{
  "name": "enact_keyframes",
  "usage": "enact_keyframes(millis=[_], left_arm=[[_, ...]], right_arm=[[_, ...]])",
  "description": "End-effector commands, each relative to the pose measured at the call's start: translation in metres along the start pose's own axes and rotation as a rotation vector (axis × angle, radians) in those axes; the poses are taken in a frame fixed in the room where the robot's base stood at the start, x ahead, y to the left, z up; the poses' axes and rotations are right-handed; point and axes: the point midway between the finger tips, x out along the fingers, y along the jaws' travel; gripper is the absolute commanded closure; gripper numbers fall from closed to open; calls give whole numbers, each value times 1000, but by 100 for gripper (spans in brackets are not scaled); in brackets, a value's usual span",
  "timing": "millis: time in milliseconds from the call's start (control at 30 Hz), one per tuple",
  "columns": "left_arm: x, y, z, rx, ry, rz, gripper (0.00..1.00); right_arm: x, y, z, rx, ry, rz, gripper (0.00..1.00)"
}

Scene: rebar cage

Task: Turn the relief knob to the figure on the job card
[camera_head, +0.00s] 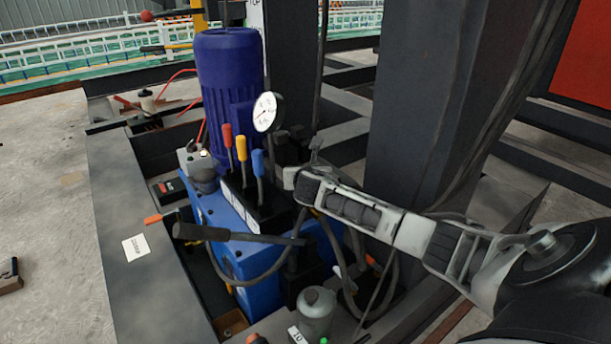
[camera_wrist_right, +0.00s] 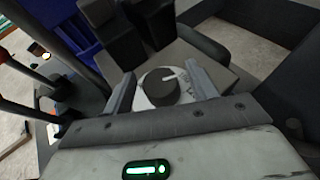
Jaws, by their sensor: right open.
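The relief knob (camera_wrist_right: 160,88) is a dark round knob with a white pointer mark, on a pale dial plate with small marks that I cannot read. My right gripper (camera_wrist_right: 163,84) is open, with one finger on each side of the knob; contact is not clear. In the head view my right gripper (camera_head: 300,172) reaches in from the right, beside the lever block, and the knob cannot be made out there. The job card (camera_head: 135,247) is a small white card lying on the grey beam at the left; its writing is too small to read. My left gripper is not in view.
A blue motor (camera_head: 228,85) and a pressure gauge (camera_head: 267,112) stand behind red, yellow and blue levers (camera_head: 242,150). A thick dark column (camera_head: 425,100) rises close behind my right arm.

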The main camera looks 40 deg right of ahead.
Motion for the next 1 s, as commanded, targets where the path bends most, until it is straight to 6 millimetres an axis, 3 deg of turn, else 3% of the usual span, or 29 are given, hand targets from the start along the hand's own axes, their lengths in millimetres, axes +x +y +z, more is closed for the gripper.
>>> enact_keyframes(millis=[300,467,700,1000], left_arm=[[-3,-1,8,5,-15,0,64],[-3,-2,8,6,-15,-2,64],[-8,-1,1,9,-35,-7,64],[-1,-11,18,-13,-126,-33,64]], right_arm=[[2,0,0,0,0,0,45],[2,0,0,0,0,0,87],[0,2,4,34,5,-74,86],[2,0,1,106,0,-252,86]])
